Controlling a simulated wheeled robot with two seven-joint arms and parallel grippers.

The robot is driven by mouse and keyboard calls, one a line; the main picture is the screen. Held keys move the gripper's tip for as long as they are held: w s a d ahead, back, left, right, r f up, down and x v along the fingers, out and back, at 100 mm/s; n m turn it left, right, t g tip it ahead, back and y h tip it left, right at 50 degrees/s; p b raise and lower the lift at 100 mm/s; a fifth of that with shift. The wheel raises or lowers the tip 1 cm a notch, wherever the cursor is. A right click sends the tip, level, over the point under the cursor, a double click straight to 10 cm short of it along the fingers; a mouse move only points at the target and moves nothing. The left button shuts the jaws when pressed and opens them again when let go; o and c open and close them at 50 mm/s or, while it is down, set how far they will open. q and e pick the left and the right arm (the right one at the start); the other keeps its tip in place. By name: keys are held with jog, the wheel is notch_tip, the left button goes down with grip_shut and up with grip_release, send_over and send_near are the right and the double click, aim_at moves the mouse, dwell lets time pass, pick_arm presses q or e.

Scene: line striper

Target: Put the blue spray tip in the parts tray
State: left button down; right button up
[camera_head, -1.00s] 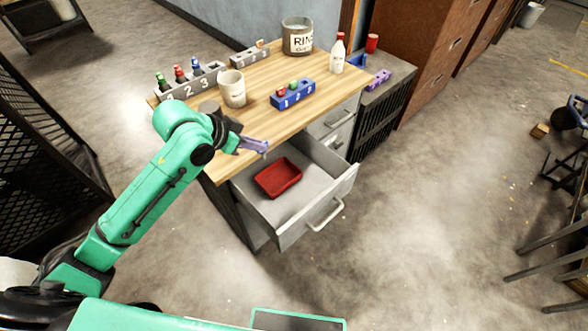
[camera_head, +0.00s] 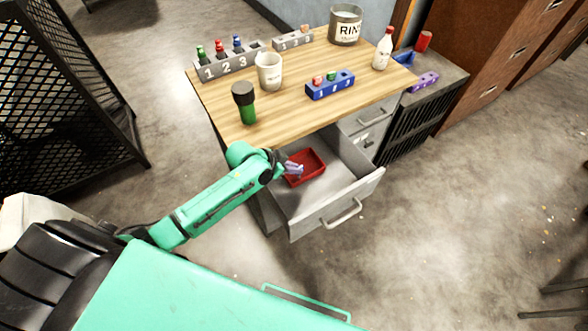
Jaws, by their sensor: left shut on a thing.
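My left gripper (camera_head: 293,168) reaches down into the open drawer, with its pale lilac fingers over the left part of the red parts tray (camera_head: 318,163). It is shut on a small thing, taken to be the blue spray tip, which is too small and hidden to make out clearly. The red tray lies on the drawer floor. The blue rack (camera_head: 334,91) on the worktop shows a red and a green tip, and its third place looks empty. My right gripper is out of view.
The drawer (camera_head: 338,206) stands open under the wooden worktop (camera_head: 290,117). On top are a white cup (camera_head: 269,72), a green container with a black cap (camera_head: 244,103), a numbered grey rack (camera_head: 228,65), a rinse can (camera_head: 345,26) and a white bottle (camera_head: 383,50).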

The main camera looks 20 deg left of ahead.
pick_arm(q)
jog(key=shift+f, duration=0.6)
jog(key=c, duration=0.9)
grip_release()
jog(key=shift+f, duration=0.1)
jog(key=p+v, duration=0.1)
jog(key=v, duration=1.1)
jog(key=shift+d, duration=0.1)
